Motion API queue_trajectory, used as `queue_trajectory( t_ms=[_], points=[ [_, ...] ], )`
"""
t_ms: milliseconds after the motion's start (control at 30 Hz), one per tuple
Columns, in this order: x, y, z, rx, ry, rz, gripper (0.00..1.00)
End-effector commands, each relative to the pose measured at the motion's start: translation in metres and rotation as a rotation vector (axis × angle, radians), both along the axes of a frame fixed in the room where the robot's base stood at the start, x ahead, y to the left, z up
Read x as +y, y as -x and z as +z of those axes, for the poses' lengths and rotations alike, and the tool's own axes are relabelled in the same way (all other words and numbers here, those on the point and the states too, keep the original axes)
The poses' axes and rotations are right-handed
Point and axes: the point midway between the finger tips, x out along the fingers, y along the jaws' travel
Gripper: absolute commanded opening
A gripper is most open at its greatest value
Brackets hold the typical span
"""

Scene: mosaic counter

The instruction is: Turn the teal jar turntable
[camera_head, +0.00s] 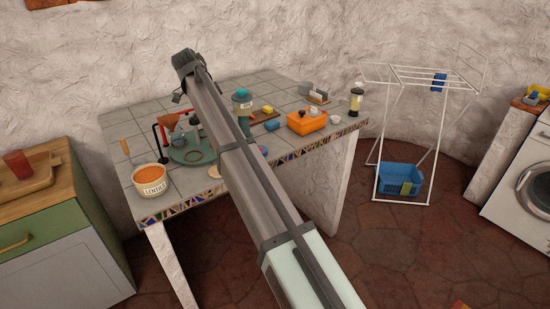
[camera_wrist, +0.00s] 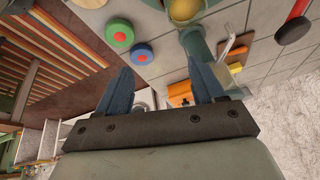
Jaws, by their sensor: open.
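The teal turntable (camera_head: 186,156) is a flat round disc on the tiled counter, left of my arm in the head view. My arm crosses in front of its right side. A jar with a teal lid (camera_head: 242,94) stands right of my arm; a teal jar-like body (camera_wrist: 196,46) shows at the upper middle of the wrist view. My gripper (camera_wrist: 160,78) has two blue fingers spread apart with nothing held between them. In the head view my arm hides much of the counter, and I cannot make out the fingers there.
A lentils bowl (camera_head: 150,181) stands at the counter's front left. An orange crate (camera_head: 307,123) and a yellow block (camera_head: 268,109) sit to the right. A green disc (camera_wrist: 120,36) and a blue disc (camera_wrist: 141,54) lie near the mosaic edge.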

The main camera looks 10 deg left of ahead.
Motion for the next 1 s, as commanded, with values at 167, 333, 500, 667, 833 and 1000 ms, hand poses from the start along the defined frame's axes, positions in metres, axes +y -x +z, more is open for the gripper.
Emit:
queue_trajectory(
  t_ms=[167,333,500,667,833,1000],
  points=[
    [-0.027,0.005,-0.016,-0.012,-0.009,-0.036,0.68],
    [-0.051,0.007,-0.03,-0.024,-0.02,-0.069,0.68],
    [-0.074,0.012,-0.044,-0.035,-0.029,-0.104,0.68],
    [-0.096,0.016,-0.056,-0.049,-0.039,-0.137,0.68],
    [-0.119,0.021,-0.069,-0.058,-0.047,-0.169,0.68],
    [-0.141,0.027,-0.083,-0.068,-0.056,-0.2,0.68]
  ],
)
